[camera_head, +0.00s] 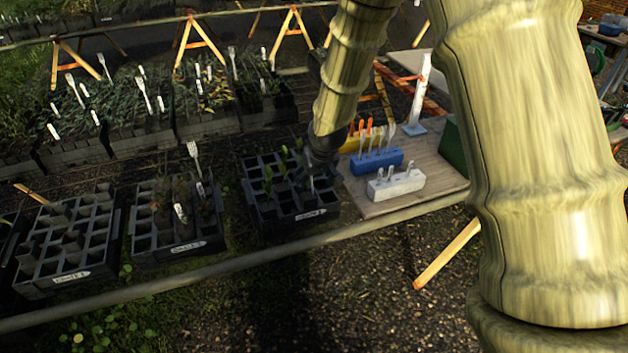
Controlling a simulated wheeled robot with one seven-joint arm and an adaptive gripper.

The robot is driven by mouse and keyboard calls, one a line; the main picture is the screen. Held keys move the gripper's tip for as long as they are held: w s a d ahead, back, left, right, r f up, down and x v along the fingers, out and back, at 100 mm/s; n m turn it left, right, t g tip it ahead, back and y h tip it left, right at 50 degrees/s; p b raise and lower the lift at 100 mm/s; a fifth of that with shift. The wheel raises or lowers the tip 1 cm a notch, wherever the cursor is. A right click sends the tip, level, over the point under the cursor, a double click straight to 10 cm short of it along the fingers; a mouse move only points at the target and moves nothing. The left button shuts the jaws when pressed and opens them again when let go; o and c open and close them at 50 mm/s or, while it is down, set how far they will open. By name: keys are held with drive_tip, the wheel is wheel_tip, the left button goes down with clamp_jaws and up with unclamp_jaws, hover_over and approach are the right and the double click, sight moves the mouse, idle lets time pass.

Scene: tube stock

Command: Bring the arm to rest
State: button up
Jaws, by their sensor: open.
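My arm, pale and ringed like bamboo, comes down from the upper right of the head view. It ends in my dark gripper (318,177) over the right part of a black cell tray (277,229). This tray holds a few green seedlings (284,160) and has a white label on its front. The gripper is dark against the tray, so its fingertips are hard to make out. I see nothing held in it. I cannot tell whether it touches the tray or the seedlings.
Right of the tray, a wooden board (440,170) carries a blue block (376,161), a white block (396,185) and a yellow one (352,144), holding upright tools. More black cell trays (66,272) stand left. A rail (190,282) runs along the front. Planted crates (92,148) stand behind.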

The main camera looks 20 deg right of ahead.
idle(0.4)
drive_tip(key=s+a+f+g, duration=0.2)
drive_tip(key=s+f, duration=1.5)
drive_tip(key=f, duration=0.2)
drive_tip(key=s+f+g, duration=0.1)
drive_tip(key=s+f, duration=0.2)
drive_tip(key=s, duration=0.6)
drive_tip(key=s+d+f, duration=0.1)
drive_tip(key=s+f, duration=0.2)
drive_tip(key=s, duration=0.5)
drive_tip(key=s+f+g, duration=0.1)
drive_tip(key=s+f, duration=0.3)
drive_tip(key=s, duration=0.5)
drive_tip(key=shift+s+d+m+g, duration=0.3)
drive_tip(key=shift+d+m, duration=0.1)
